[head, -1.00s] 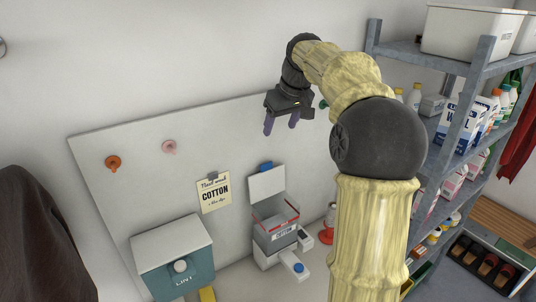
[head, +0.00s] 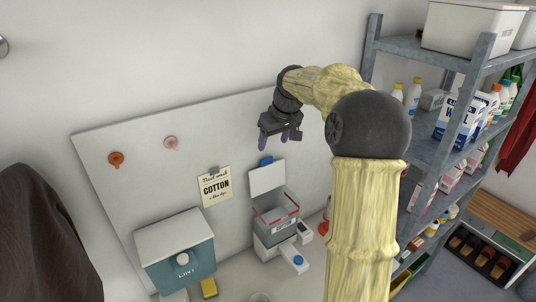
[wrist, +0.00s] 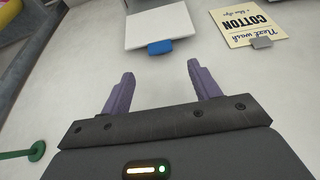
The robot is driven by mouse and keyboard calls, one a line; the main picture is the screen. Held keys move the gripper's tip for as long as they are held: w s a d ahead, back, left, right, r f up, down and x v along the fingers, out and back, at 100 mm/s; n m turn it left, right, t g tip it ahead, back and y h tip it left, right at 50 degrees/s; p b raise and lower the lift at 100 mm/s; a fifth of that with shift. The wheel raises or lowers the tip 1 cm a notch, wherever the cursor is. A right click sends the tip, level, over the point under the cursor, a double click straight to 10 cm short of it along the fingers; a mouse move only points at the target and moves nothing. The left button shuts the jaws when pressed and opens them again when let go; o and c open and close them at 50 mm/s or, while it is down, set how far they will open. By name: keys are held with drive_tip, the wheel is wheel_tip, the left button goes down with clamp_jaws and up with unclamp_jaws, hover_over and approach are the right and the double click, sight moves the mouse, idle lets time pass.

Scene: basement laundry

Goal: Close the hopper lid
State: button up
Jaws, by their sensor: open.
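The hopper (head: 277,222) is a grey-white box with a red-edged rim and a label, standing against the white board. Its lid (head: 267,178) is raised upright at the back, with a blue tab (head: 266,161) at its top edge. In the wrist view the lid (wrist: 158,22) and its blue tab (wrist: 160,47) show ahead of the fingers. My gripper (head: 279,142) is open and empty, just above the lid's top edge. The wrist view shows its two purple fingers (wrist: 162,88) apart, with only the board between them and the tab a little beyond.
A teal lint bin (head: 179,262) with a white lid stands left of the hopper. A "Next wash COTTON" note (head: 215,187) hangs on the board (head: 130,195). A metal shelf (head: 430,50) with bottles and boxes stands at the right. A small tray with a blue button (head: 297,260) juts out in front.

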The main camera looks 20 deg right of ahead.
sight(267, 158)
drive_tip(key=p+x, duration=0.2)
drive_tip(key=x, duration=0.7)
drive_tip(key=shift+s, duration=0.1)
clamp_jaws()
